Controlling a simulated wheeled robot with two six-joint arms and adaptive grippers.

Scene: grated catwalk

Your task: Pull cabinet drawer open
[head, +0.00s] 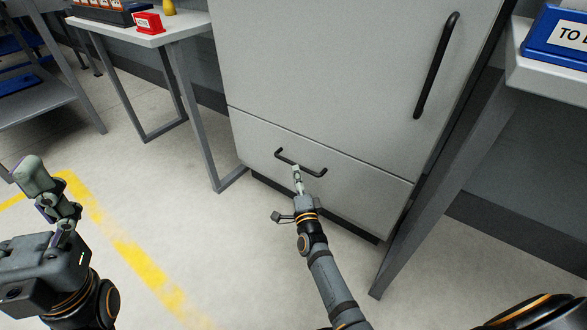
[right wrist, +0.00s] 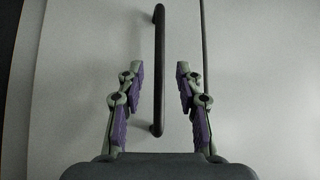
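The cabinet's drawer (head: 350,195) is the low pale grey front panel, below a larger door. It looks shut, flush with the panel above. Its black bar handle (head: 308,168) runs across the upper part of the drawer front. My right gripper (head: 297,172) is at the handle's middle. In the right wrist view its two fingers (right wrist: 157,72) are apart, one on each side of the black handle (right wrist: 158,50), with gaps on both sides. I cannot tell how deep the handle lies between them. My left gripper (head: 35,178) is at the far left, away from the cabinet; its finger opening is unclear.
The upper door (head: 310,60) has a long black handle (head: 436,65). A table (head: 190,25) with a red box (head: 148,23) stands left. A table on the right (head: 545,75) holds a blue bin (head: 560,38), its leg close beside the cabinet. Floor before the drawer is clear.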

